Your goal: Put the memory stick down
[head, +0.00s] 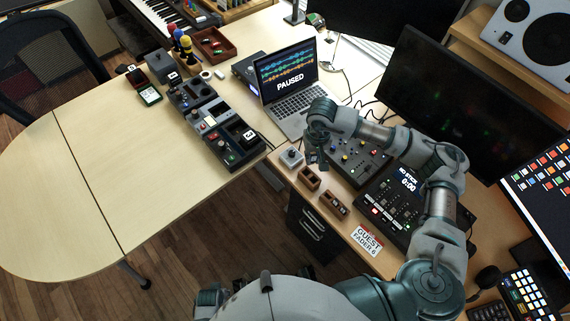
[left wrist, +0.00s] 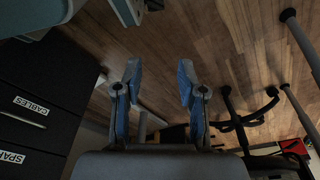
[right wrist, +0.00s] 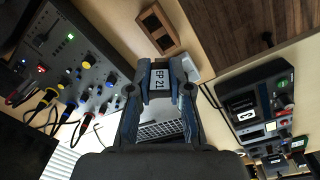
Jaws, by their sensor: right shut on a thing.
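The memory stick (right wrist: 160,80) is a small dark piece with a white label reading "EP 24". My right gripper (right wrist: 159,92) is shut on it, with one finger on each side. In the head view my right gripper (head: 317,152) hangs over the near edge of the right desk, left of the mixer; the stick is hard to make out there. Below it are two small wooden holders, one (head: 308,179) nearer the gripper and one (head: 335,205) further right. The recorder (head: 392,203) shows "NO STICK 0:00". My left gripper (left wrist: 160,82) is open and empty above the floor.
A small grey box (head: 292,157) stands left of the holders. The laptop (head: 287,88) reads "PAUSED", with the mixer (head: 350,158) in front of it. A "GUEST FADER 6" card (head: 366,241) lies near the edge. The left table (head: 110,150) has wide bare room.

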